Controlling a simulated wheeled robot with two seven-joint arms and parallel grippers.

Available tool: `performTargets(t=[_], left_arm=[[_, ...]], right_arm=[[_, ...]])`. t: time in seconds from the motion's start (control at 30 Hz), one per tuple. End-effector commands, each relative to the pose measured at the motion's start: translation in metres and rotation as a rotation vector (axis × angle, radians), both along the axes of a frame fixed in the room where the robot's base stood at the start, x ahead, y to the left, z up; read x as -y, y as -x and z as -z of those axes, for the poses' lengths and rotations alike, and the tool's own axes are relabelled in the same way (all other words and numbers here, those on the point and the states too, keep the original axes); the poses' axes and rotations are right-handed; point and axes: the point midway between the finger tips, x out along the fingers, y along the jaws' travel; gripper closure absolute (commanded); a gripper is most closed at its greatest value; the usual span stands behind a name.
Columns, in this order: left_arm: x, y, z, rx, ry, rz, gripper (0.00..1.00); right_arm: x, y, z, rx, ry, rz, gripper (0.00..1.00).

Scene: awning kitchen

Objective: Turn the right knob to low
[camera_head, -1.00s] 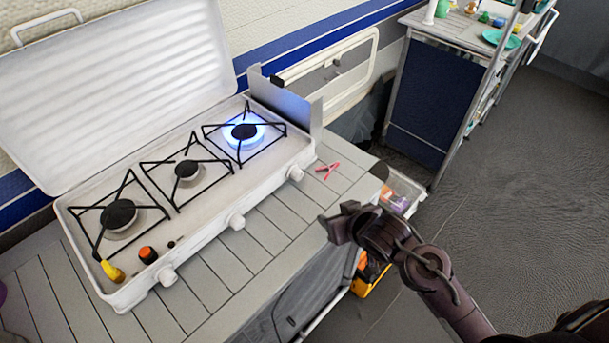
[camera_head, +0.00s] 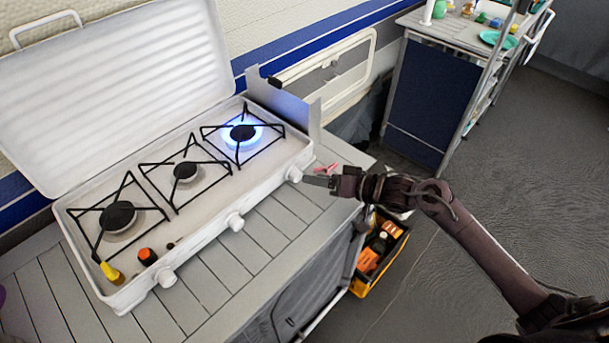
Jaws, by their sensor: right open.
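The white camping stove (camera_head: 200,235) stands on a slatted grey table with its lid up. Its right knob (camera_head: 293,174) is on the front face at the right end. The right burner (camera_head: 243,132) is lit with a blue flame. My right gripper (camera_head: 308,179) is just right of the right knob, its fingers pointing left at it. The fingers are open, seen almost edge-on; I cannot tell whether they touch the knob. My left gripper is not in view.
The middle knob (camera_head: 235,221) and left knob (camera_head: 167,278) are on the same front face. A red clip-like item (camera_head: 326,168) lies on the table behind my gripper. A yellow crate (camera_head: 378,262) stands below. A blue cabinet (camera_head: 432,100) is at the back right.

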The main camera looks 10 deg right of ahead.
Motion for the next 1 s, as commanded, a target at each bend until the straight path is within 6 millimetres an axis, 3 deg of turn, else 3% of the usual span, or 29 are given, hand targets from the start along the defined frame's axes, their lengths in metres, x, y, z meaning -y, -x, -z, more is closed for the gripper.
performTargets(t=[0.3, 0.63, 1.0], left_arm=[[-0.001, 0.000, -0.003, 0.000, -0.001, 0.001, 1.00], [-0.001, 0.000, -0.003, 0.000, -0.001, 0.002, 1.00], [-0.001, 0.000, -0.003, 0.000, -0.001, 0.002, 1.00]], right_arm=[[-0.030, -0.027, 0.011, 0.002, 0.001, 0.001, 0.50], [-0.033, -0.029, 0.014, 0.001, 0.003, 0.001, 0.50], [-0.032, -0.029, 0.014, 0.001, 0.003, 0.001, 0.94]])
